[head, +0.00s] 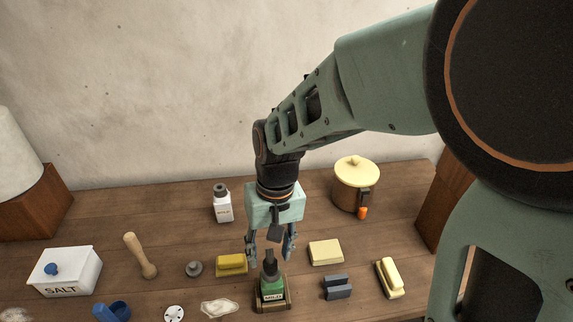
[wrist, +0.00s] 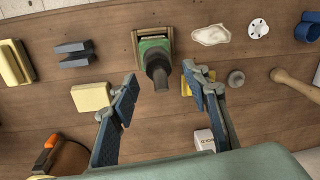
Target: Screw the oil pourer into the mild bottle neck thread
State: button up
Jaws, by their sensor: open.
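The mild bottle (head: 272,282) is green with a white label and stands upright in a wooden holder (head: 272,304) at the front middle of the table. It also shows in the wrist view (wrist: 153,45). The dark grey oil pourer (head: 270,260) sits upright on top of the bottle neck; in the wrist view the pourer (wrist: 158,74) points toward the camera. I cannot tell how far it sits in the thread. My gripper (head: 270,251) is open and points down just behind and above the pourer. In the wrist view its fingertips (wrist: 160,82) are apart, with nothing held between them.
A yellow block (head: 231,264) and a grey knob (head: 194,268) lie left of the bottle. A pale block (head: 325,252) and grey blocks (head: 338,288) lie right. A white bottle (head: 222,207) and a lidded pot (head: 352,186) stand behind. A salt box (head: 66,272) is far left.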

jog(key=shift+f, duration=0.2)
grip_shut()
jog(key=shift+m, duration=0.9)
jog(key=shift+d+m, duration=0.1)
jog(key=shift+m, duration=0.8)
jog(key=shift+m, duration=0.8)
